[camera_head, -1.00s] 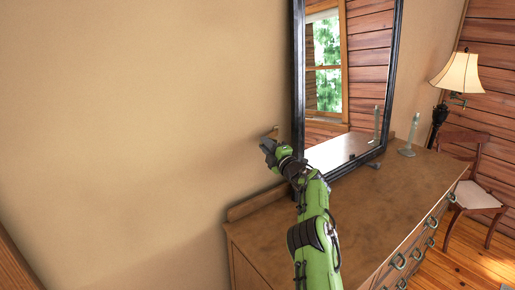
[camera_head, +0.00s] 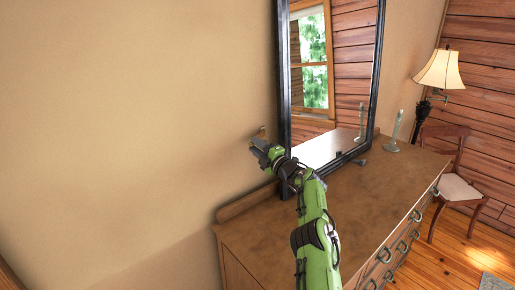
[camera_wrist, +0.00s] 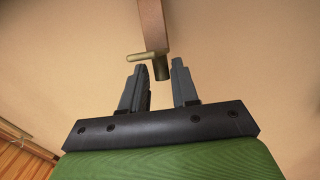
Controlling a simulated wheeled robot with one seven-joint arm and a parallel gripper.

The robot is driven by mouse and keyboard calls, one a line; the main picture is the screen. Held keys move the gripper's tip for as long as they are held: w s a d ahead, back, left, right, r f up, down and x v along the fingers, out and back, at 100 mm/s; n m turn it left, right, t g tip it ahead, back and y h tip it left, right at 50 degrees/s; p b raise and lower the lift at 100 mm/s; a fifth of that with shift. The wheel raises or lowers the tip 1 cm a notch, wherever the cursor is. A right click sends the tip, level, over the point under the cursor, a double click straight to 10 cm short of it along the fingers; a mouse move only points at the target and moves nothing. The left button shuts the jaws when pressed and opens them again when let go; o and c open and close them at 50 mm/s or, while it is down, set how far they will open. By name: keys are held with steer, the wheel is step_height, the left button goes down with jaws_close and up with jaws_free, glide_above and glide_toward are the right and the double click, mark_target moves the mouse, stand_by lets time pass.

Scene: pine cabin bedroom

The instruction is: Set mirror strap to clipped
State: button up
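In the wrist view a brown strap-like strip (camera_wrist: 152,22) comes down from the top edge, with a brass-coloured bar and peg (camera_wrist: 160,66) at its lower end. My gripper (camera_wrist: 159,74) is open, its two grey fingers apart on either side of the peg's lower end. I cannot tell whether they touch it. In the head view a small brown piece (camera_head: 262,132) shows on the wall just above my gripper (camera_head: 260,149). The black-framed mirror (camera_head: 284,90) stands to the right of it. The strap's fastening to the mirror or wall is not clear.
The wooden dresser (camera_head: 345,205) stands under the mirror, below and right of my arm. A pale candlestick (camera_head: 396,130) stands on it. A lamp (camera_head: 439,70) and chair (camera_head: 447,160) are further right. The wall on the left is bare.

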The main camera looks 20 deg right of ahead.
steer(key=b+v, duration=1.5)
steer(key=shift+s, duration=0.4)
steer(key=shift+o, duration=0.5)
steer(key=shift+d+f, duration=0.1)
